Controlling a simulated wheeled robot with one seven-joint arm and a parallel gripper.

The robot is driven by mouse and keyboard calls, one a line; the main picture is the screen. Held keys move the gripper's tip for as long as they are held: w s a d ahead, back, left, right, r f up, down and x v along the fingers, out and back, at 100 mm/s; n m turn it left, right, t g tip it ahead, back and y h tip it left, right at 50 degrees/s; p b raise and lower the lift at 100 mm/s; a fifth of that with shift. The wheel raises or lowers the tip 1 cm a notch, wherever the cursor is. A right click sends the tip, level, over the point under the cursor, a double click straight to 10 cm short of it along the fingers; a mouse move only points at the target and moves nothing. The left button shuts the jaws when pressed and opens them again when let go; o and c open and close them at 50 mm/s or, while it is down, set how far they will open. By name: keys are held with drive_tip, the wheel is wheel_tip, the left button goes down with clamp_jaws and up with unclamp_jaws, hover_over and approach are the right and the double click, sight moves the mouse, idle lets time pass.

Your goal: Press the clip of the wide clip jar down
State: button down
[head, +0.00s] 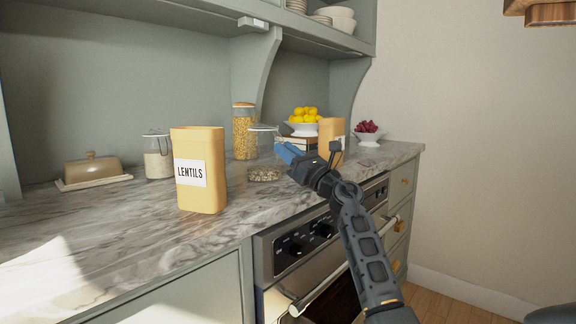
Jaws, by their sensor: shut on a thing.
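A wide glass jar with a pale lid (263,150) stands on the marble counter beside my gripper, with dark contents low inside; I take it for the wide clip jar. My gripper (287,153) has blue fingertips and meets the upper right side of this jar in the picture. It is shut on part of the jar there. The fingers hide that side, so I cannot make out the clip or its position. Another glass jar with a wire clip on top (158,156) stands farther left, apart from my gripper.
A tan lentils canister (199,170) stands in front, left of the jar. A tall pasta jar (244,131) is behind it. Another tan canister (331,138) stands right of my gripper, near a lemon bowl (302,129). An oven (318,250) is below the counter. The front left counter is clear.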

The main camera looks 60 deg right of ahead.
drive_tip(key=shift+w+b, duration=0.1)
drive_tip(key=shift+b, duration=0.4)
drive_tip(key=c, duration=1)
unclamp_jaws()
drive_tip(key=shift+o, duration=0.2)
drive_tip(key=shift+r, duration=0.35)
drive_tip(key=s+d+r+p, duration=0.4)
drive_tip(key=s+d+r, duration=0.1)
drive_tip(key=s+r, duration=0.5)
drive_tip(key=shift+s+d, duration=0.2)
drive_tip(key=shift+d, duration=0.05)
drive_tip(key=shift+r, duration=0.1)
